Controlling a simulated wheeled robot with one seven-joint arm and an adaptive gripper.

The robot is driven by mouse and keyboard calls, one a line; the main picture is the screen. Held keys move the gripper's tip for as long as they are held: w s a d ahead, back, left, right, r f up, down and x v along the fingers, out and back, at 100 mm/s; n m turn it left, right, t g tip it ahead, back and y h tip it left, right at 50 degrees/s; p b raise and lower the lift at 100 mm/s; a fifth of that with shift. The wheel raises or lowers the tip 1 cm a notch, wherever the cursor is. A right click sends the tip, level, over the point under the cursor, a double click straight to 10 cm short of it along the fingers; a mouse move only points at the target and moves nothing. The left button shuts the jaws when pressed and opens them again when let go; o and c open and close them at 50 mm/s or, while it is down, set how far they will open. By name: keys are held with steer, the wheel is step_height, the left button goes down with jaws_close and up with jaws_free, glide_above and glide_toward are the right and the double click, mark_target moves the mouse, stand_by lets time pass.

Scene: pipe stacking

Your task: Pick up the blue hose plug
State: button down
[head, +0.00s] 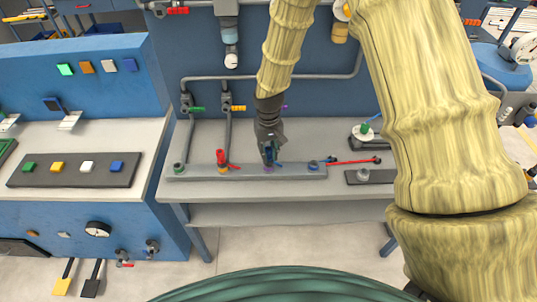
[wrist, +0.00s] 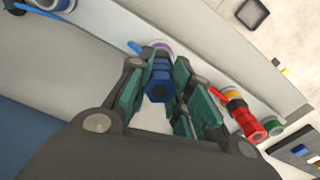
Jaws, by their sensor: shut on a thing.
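The blue hose plug (wrist: 159,82) is between my gripper's fingers in the wrist view, directly in front of a purple-ringed fitting (wrist: 161,46). In the head view only a little dark blue of the plug (head: 269,154) shows between the fingers, above the purple fitting (head: 268,168) on the grey rail. My gripper (head: 269,148) points down over the rail and is shut on the plug. The plug's lower end is partly hidden, so I cannot tell whether it is still seated in the fitting.
A red plug (head: 221,157) stands left of my gripper on the rail (head: 200,173), with a green fitting (head: 178,168) beyond it. A blue fitting (head: 313,165) is to the right. Grey pipes (head: 229,130) rise behind. A red-handled part (head: 350,161) lies at right.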

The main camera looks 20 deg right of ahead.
steer(key=shift+r, duration=0.4)
steer(key=shift+r+b, duration=0.65)
steer(key=shift+r, duration=0.2)
steer(key=s+d+r+b, duration=0.1)
steer(key=s+b, duration=0.3)
steer(key=s, duration=1.2)
steer(key=shift+d+r+b, duration=0.3)
steer(key=shift+d+b, duration=0.1)
steer(key=shift+d, duration=0.3)
step_height(320, 180, up, 8)
steer(key=p, duration=0.7)
steer(key=shift+p, duration=0.3)
